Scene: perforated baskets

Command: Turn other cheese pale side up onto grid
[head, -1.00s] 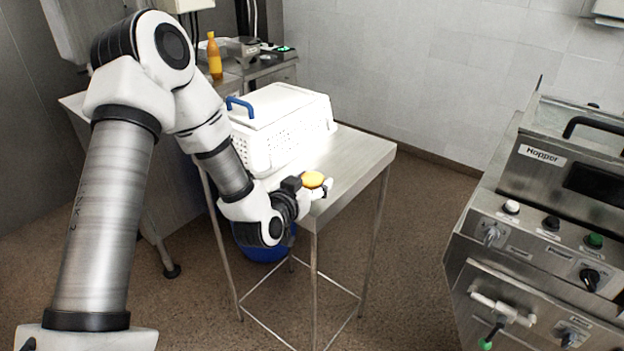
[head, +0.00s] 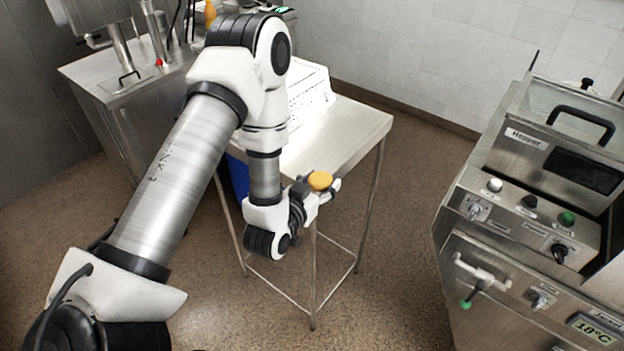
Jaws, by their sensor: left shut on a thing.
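A round orange-yellow cheese (head: 320,180) shows at the near corner of the steel table (head: 345,135). My left gripper (head: 326,187) is shut on it and holds it at or just beyond the table's near edge. The cheese's orange face is turned up toward the camera; its other side is hidden. A white perforated basket (head: 308,88) stands on the table, mostly hidden behind my left arm. I cannot make out a grid. My right gripper is not in view.
A steel machine labelled Hopper (head: 545,150) with knobs and handles stands on the right. A steel counter (head: 120,85) is at the back left. The table's right part is bare, and open floor lies between table and machine.

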